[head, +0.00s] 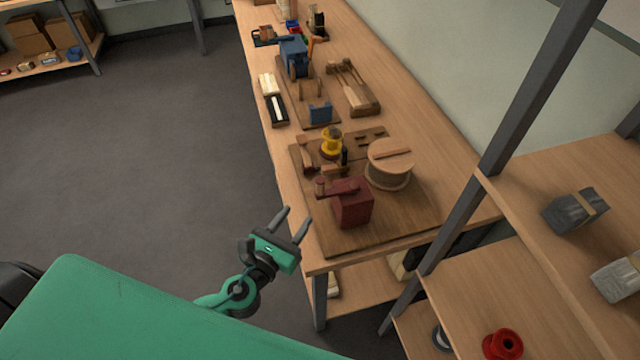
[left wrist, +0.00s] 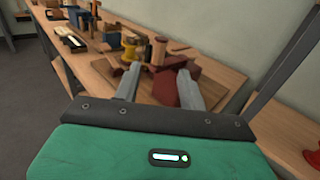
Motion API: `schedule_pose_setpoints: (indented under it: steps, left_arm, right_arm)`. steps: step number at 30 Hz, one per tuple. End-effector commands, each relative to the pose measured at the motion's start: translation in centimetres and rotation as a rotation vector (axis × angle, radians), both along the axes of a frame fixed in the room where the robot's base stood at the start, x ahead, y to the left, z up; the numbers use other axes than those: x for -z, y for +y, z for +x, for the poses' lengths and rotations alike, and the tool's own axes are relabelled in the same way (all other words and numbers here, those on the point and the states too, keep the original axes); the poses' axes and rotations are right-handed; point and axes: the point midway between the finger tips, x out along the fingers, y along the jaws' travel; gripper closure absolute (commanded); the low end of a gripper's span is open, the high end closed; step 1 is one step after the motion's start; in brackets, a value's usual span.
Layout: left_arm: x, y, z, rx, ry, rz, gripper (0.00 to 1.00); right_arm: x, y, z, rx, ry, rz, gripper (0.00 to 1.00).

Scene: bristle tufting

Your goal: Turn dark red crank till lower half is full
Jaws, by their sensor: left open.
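The dark red crank box (head: 352,203) stands on a brown board (head: 400,225) near the front end of the workbench. Its crank arm (head: 342,188) lies across the top, with an upright knob (head: 320,186) at its left end. The box also shows in the left wrist view (left wrist: 166,86), partly hidden behind a finger. A round wooden drum (head: 390,165) with a bar across its top stands just behind and right of the box. My left gripper (head: 296,222) is open and empty, left of the box and apart from it, off the bench's left edge. My right gripper is not in view.
A yellow spool (head: 332,142) stands on the same board behind the crank. A blue machine (head: 293,55) and a wooden frame (head: 355,88) stand farther along the bench. A grey shelf post (head: 500,130) rises at the right. The floor (head: 170,150) left of the bench is clear.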

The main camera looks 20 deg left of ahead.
Motion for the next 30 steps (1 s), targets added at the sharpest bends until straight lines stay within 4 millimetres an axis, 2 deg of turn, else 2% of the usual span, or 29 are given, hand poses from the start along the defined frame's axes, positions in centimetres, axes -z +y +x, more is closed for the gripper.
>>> schedule_pose_setpoints:
  steps: [6, 18, 24, 30]
  left_arm:
    - [-0.4, -0.7, 3.7, -0.002, 0.000, -0.003, 0.58]
    - [-0.2, -2.0, 10.2, -0.001, 0.001, -0.004, 0.58]
    - [-0.1, -2.3, 11.9, -0.001, 0.001, -0.005, 0.58]
    - [0.0, -2.4, 12.2, -0.001, 0.003, -0.005, 0.58]
  right_arm:
    - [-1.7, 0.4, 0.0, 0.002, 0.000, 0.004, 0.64]
    - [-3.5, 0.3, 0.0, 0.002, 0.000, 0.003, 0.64]
    - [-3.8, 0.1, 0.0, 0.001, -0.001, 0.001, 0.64]
    - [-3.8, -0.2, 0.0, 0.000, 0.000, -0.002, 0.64]
